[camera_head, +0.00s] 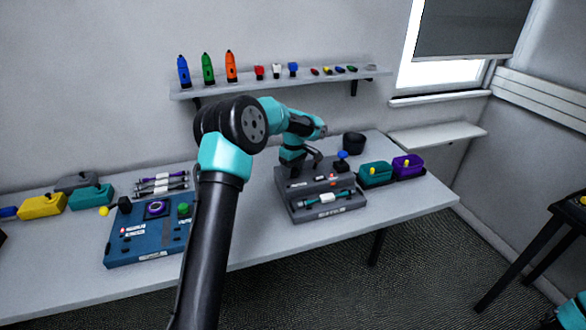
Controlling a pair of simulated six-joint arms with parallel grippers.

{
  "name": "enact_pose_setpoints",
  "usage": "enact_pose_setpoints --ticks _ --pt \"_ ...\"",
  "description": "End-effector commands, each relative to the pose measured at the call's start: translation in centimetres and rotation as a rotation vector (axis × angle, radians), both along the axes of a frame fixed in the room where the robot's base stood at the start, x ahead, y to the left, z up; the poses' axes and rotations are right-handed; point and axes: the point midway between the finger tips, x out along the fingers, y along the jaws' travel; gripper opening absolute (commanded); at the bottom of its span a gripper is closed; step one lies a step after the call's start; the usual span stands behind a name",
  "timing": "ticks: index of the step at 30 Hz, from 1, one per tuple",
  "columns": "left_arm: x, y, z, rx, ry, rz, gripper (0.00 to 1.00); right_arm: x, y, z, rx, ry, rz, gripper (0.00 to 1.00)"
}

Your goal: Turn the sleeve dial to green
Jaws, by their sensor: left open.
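A blue panel box (125,251) sits on the table at the left. On it is a round dark dial with a purple ring (156,208), which appears to be the sleeve dial; its exact setting is too small to read. A green knob (184,210) stands right of it and a black knob (124,204) left of it. My left arm reaches across the table, right of the blue panel. My left gripper (309,160) is open and points down over the grey device (320,212), well right of the dial. My right gripper is out of view.
The grey device holds a teal-ended cable (326,198). Teal (375,176) and purple (408,167) bins stand to its right, and yellow (43,207) and teal (90,198) bins at far left. A wall shelf (275,84) holds coloured markers and small parts.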

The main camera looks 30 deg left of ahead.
Motion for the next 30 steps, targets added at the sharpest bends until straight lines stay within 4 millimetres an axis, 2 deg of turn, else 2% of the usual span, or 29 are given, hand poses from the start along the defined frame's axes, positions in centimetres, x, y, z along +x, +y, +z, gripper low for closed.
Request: enact_pose_setpoints --ticks 6,21,30 --pt "0.01 0.0 0.0 0.0 0.0 0.0 0.61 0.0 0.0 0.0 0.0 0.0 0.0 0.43" --pt "0.01 0.0 0.02 0.0 0.0 0.0 0.13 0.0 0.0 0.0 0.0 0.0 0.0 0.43" --pt "0.0 0.0 0.03 0.0 0.0 -0.021 0.12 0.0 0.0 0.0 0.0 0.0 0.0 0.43"
